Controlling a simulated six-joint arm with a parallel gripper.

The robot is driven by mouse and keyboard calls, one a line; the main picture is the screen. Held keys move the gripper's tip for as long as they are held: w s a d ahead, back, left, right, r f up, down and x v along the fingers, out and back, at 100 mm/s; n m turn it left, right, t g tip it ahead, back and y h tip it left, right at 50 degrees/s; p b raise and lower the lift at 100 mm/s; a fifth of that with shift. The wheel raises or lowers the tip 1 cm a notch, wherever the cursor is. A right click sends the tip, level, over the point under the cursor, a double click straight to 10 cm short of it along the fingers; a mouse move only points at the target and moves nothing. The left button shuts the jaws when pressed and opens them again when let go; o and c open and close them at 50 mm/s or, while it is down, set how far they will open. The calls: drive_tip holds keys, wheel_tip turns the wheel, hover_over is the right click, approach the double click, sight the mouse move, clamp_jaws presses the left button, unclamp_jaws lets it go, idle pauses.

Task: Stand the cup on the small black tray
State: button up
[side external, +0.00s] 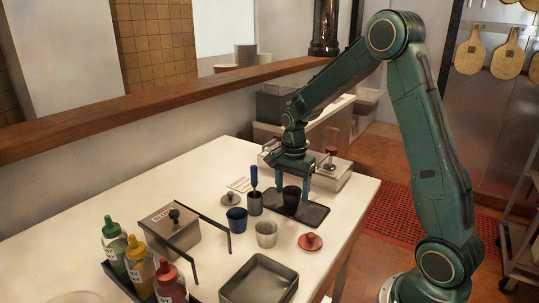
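A black cup (291,199) is upright at the small black tray (318,217), within the tray's outline in the side view. I cannot tell whether its base rests on the tray or is slightly above it. The fingertips are close to the cup's upper part. Whether they press on it or stand slightly apart is too small to tell.
Left of the tray stand a grey holder (255,204) with a blue-handled tool, a dark blue cup (237,221) and a light grey cup (266,235). A red lid (310,242) lies in front. A metal pan (258,282), lidded box (172,230) and sauce bottles (140,268) are nearer.

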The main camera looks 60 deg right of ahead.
sight(292, 206)
drive_tip(key=shift+r, duration=0.15)
wheel_tip(292, 206, up, 12)
idle(0.8)
idle(0.5)
drive_tip(key=s+a+r+n+t, duration=0.3)
drive_tip(key=s+a+r+n, duration=0.3)
drive_tip(key=s+a+n, duration=0.25)
drive_tip(key=s+a+n+t, duration=0.1)
drive_tip(key=s+a+n, duration=0.2)
drive_tip(key=s, duration=0.3)
drive_tip(key=s+a+f+n+t, duration=0.1)
drive_tip(key=s+a+n, duration=0.2)
drive_tip(key=s+n, duration=0.3)
drive_tip(key=shift+f+t, duration=0.25)
drive_tip(key=shift+t, duration=0.05)
